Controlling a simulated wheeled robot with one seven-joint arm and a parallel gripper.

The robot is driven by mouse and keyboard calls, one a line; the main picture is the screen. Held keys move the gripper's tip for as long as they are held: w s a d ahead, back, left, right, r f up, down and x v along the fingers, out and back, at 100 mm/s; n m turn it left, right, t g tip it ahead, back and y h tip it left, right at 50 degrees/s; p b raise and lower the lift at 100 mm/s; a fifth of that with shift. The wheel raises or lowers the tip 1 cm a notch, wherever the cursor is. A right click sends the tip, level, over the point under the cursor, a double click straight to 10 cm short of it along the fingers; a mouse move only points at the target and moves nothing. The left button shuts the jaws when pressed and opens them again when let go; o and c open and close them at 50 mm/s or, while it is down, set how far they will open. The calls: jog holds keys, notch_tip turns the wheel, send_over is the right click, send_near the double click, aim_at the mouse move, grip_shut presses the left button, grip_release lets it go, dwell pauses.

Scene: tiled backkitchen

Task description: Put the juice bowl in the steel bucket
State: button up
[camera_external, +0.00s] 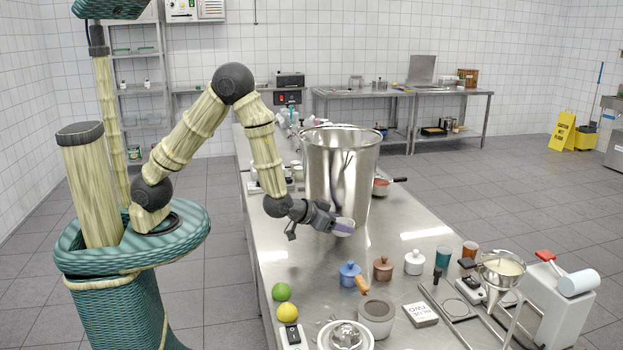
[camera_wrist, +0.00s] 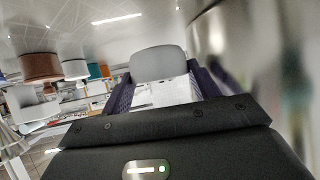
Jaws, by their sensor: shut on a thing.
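The steel bucket (camera_external: 339,150) is a tall, shiny, open-topped vessel standing upright on the steel counter. My gripper (camera_external: 330,220) is in front of the bucket's lower part, outside it and well below its rim. It is shut on a small pale grey bowl (camera_external: 343,228), which looks like the juice bowl. In the wrist view the bowl (camera_wrist: 158,62) shows as a rounded grey shape between the two purple fingers. Its contents are hidden, and I cannot tell whether it touches the counter or bucket.
Blue (camera_external: 349,274), brown (camera_external: 383,268) and white (camera_external: 414,262) lidded pots stand nearer on the counter (camera_external: 300,255). A grey mortar-like pot (camera_external: 376,315), a lemon (camera_external: 287,312) and a lime (camera_external: 281,291) are at the front. A red-filled pan (camera_external: 381,187) sits right of the bucket.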

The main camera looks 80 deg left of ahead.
aim_at(338, 234)
jog(key=shift+f, duration=1.75)
jog(key=shift+f, duration=0.1)
jog(key=shift+f, duration=0.15)
jog(key=o, duration=1.1)
jog(key=shift+c, duration=0.2)
